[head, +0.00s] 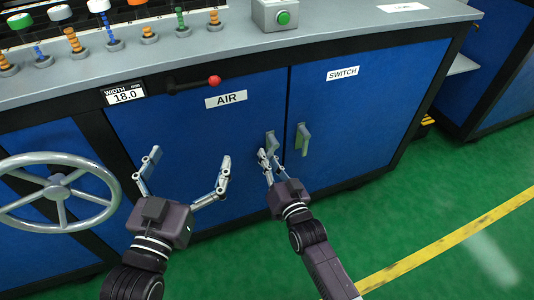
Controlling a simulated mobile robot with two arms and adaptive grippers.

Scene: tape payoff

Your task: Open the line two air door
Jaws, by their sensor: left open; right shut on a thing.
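The blue air door (185,150) with its "AIR" label is on the cabinet front, and it looks closed. Its grey handle (271,141) is near its right edge. My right gripper (267,157) is at this handle, with its fingers shut on it; the fingers hide the handle's lower part. My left gripper (188,165) is open and empty in front of the air door, its fingers spread wide. Whether this cabinet is line two cannot be told from any marking I can read.
The switch door (355,115) with its own grey handle (303,138) is just to the right. A handwheel (58,190) stands out at the left. A lever with a red knob (214,81) juts out above the air door. Green floor (420,210) is clear at the right.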

